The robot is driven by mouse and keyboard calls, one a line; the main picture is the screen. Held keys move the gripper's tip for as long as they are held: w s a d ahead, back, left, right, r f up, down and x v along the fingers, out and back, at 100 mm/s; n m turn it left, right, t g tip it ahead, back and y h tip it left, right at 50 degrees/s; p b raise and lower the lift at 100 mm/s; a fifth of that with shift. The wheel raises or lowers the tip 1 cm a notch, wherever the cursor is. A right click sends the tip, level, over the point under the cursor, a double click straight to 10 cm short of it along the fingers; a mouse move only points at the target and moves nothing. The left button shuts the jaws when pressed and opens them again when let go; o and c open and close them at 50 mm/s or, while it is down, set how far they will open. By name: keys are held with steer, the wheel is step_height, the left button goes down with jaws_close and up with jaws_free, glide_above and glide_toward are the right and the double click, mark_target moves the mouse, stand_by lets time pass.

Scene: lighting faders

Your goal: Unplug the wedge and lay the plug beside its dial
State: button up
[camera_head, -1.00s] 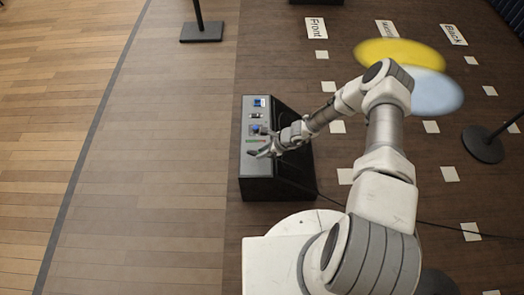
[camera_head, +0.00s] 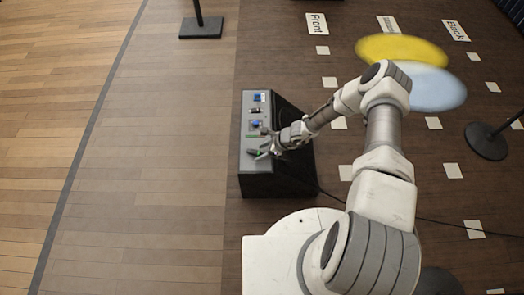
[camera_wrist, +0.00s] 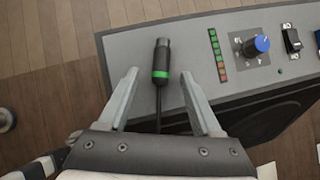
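The plug (camera_wrist: 160,66) is a black cylinder with a green band and a dark cord leading back under my gripper. It appears to lie on the sloped grey panel; in the head view it is a small dark shape (camera_head: 253,152) near the panel's front end. The blue-capped dial (camera_wrist: 262,43) is to its right in the wrist view, with an LED strip (camera_wrist: 217,55) between them. My gripper (camera_wrist: 162,77) is open, its fingers on both sides of the plug with gaps. It also shows in the head view (camera_head: 261,143). Any socket or lettering is unclear.
The black console (camera_wrist: 205,45) carries switches (camera_wrist: 292,39) beyond the dial and a small green light (camera_wrist: 280,71). A cable (camera_head: 410,219) runs over the floor to the right. Post bases (camera_head: 202,28) stand farther off. The wooden floor left of the console is clear.

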steer(key=p+v, duration=0.6)
steer(key=v, duration=1.1)
steer(key=shift+d+r, duration=0.15)
steer(key=shift+r, duration=0.05)
